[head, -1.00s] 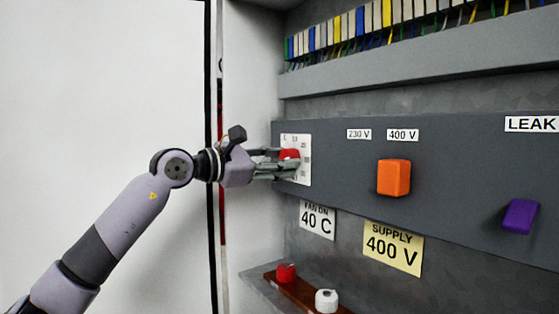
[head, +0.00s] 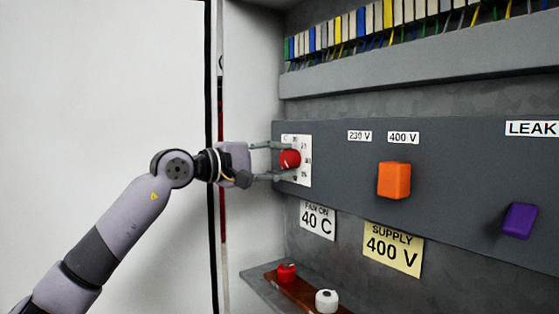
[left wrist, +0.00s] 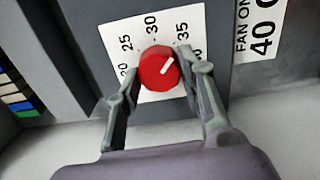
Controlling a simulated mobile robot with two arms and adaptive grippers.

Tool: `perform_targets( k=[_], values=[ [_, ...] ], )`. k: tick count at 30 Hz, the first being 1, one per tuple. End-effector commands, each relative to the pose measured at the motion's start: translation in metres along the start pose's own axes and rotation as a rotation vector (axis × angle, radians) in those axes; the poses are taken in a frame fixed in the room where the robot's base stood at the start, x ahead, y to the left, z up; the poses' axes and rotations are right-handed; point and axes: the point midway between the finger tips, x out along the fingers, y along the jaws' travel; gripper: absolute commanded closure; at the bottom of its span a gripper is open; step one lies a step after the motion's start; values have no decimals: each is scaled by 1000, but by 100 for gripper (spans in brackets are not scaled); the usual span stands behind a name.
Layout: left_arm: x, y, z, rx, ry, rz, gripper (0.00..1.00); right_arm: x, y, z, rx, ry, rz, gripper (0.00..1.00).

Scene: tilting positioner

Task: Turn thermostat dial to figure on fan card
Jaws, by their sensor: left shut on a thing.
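The red thermostat dial (head: 290,159) sits on a white scale plate (head: 303,178) at the panel's left end. It also shows in the left wrist view (left wrist: 154,70). My left gripper (head: 276,160) is shut on the dial, one finger above and one below it in the head view. In the left wrist view, the dial's white pointer (left wrist: 168,66) points up and right, roughly toward 35. The figures 20, 25, 30 and 35 are legible; the scale beyond 35 is hidden behind a finger. The fan card (head: 317,219) reads "FAN ON 40 C". My right gripper is not in view.
On the same panel are an orange knob (head: 394,180) under 230 V and 400 V labels, and a purple knob (head: 520,220) near LEAK. A yellow supply card (head: 392,249) hangs below. A red knob (head: 287,273) and white knob (head: 326,300) stand on the lower ledge.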

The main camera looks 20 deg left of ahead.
Motion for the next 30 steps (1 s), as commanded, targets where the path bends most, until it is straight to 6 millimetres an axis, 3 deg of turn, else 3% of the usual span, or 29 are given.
perform_targets(
  k=[18, 30],
  values=[
    [0, 0, 0, 564, -1, -3, 92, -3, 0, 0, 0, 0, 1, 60],
    [0, 0, 1, 777, -2, -4, 92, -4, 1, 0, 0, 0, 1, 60]
  ],
)
